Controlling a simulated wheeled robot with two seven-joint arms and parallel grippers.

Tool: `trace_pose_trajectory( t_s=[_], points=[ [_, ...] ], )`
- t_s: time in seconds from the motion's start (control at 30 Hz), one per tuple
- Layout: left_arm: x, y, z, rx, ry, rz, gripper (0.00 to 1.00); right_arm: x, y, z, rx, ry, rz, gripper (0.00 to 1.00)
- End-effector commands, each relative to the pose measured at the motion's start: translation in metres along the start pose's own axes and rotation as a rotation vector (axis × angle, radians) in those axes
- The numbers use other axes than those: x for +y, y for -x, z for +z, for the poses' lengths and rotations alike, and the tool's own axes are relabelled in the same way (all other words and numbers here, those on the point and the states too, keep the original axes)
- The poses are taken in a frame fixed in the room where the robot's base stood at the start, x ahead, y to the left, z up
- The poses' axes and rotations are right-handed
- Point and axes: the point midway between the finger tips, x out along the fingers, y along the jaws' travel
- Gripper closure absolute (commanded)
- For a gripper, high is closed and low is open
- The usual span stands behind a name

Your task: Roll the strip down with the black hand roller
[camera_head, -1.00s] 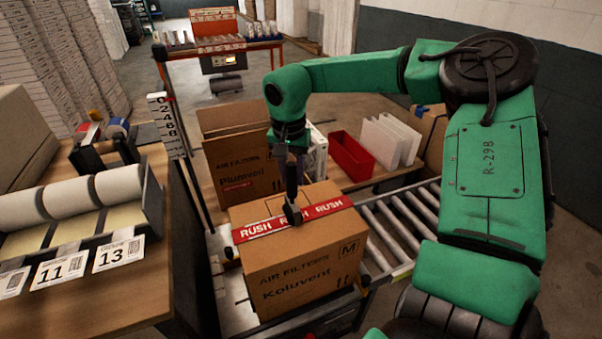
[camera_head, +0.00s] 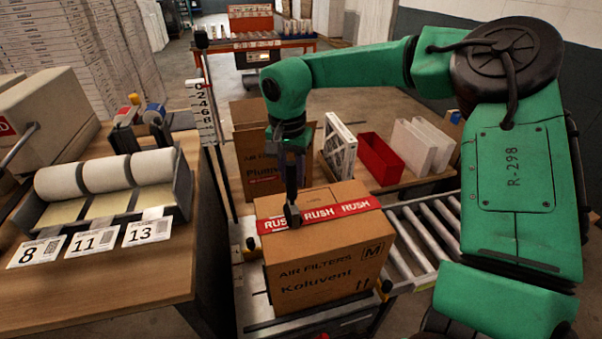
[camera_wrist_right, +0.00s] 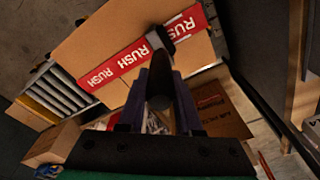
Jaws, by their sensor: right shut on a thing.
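A red strip (camera_head: 333,213) printed with white RUSH lies across the top of the closed Koluvent carton (camera_head: 325,265) and also shows in the right wrist view (camera_wrist_right: 127,63). My right gripper (camera_head: 293,158) is above the strip's left part, shut on the black hand roller (camera_head: 292,212). The roller points down, its head at the strip and covering part of the left RUSH word. In the right wrist view the roller (camera_wrist_right: 160,85) stands between the two fingers. Firm contact with the strip cannot be judged. My left gripper is not in view.
The carton sits beside a roller conveyor (camera_head: 420,235). Behind it are an open Plumvent carton (camera_head: 262,178), a white filter (camera_head: 339,146) and a red bin (camera_head: 380,158). A label dispenser (camera_head: 110,185) stands on the left table. A scale post (camera_head: 215,130) rises left of the carton.

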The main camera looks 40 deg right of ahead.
Motion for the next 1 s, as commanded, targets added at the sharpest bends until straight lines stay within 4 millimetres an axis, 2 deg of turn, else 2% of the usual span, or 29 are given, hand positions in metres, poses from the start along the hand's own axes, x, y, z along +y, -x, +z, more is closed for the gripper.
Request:
trace_pose_trajectory(
  t_s=[0.37, 0.53, 0.8, 1.0],
  points=[
    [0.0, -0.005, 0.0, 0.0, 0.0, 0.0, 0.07, -0.022, -0.002, 0.016, 0.001, 0.0, 0.002, 1.0],
    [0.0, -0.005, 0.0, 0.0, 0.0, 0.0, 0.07, -0.027, -0.002, 0.02, 0.001, 0.0, 0.003, 1.0],
    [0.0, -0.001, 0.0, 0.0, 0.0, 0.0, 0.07, -0.046, 0.002, 0.034, -0.002, 0.001, 0.004, 1.0],
    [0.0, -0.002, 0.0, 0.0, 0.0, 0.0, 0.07, -0.048, 0.002, 0.035, -0.001, 0.0, 0.003, 1.0]
  ],
)
